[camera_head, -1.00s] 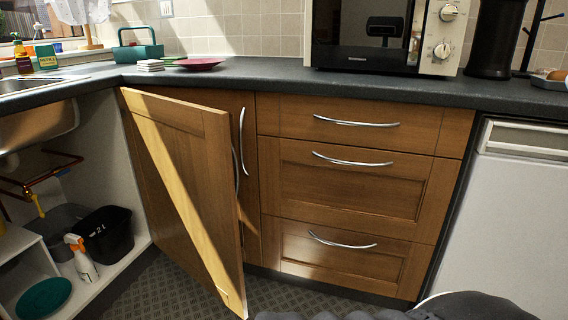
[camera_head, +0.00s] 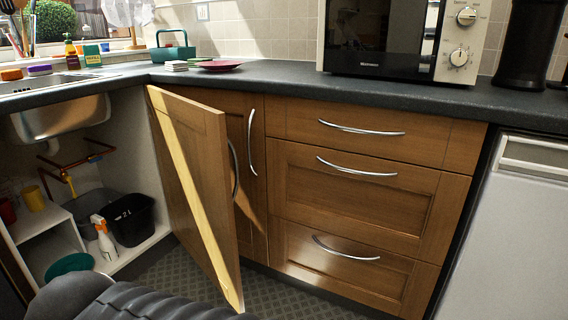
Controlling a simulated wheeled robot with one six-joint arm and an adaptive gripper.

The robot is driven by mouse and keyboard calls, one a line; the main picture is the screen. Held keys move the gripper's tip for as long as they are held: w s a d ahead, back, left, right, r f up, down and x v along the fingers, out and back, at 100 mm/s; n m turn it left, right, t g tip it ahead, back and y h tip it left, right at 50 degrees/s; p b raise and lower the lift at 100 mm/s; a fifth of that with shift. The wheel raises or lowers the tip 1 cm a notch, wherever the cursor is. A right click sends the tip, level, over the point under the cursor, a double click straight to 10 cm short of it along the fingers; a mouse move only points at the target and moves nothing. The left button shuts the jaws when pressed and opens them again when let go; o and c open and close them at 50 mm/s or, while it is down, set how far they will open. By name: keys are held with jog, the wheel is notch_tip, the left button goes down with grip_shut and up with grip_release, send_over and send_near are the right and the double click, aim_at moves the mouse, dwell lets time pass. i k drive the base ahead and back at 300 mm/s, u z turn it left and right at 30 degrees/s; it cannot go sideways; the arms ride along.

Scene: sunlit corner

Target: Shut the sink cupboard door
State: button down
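The sink cupboard door (camera_head: 196,180) is a brown wooden panel, hinged at its right side of the cupboard opening and standing wide open towards me. A band of sunlight crosses it. Its curved metal handle (camera_head: 234,168) shows at the door's right edge, on the far face. The open sink cupboard (camera_head: 120,160) lies to the left, under the sink (camera_head: 62,118). A dark, ribbed part of my own body fills the bottom left of the view, in front of the cupboard. My gripper is not in view.
Inside the cupboard are a black bin (camera_head: 130,218), a spray bottle (camera_head: 103,238), a teal plate (camera_head: 69,265) and copper pipes. Drawers (camera_head: 360,195) and a white appliance (camera_head: 515,235) stand to the right. Patterned floor (camera_head: 275,292) is clear beside the door.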

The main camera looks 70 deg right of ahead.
aim_at(191, 140)
jog(key=z, duration=1.5)
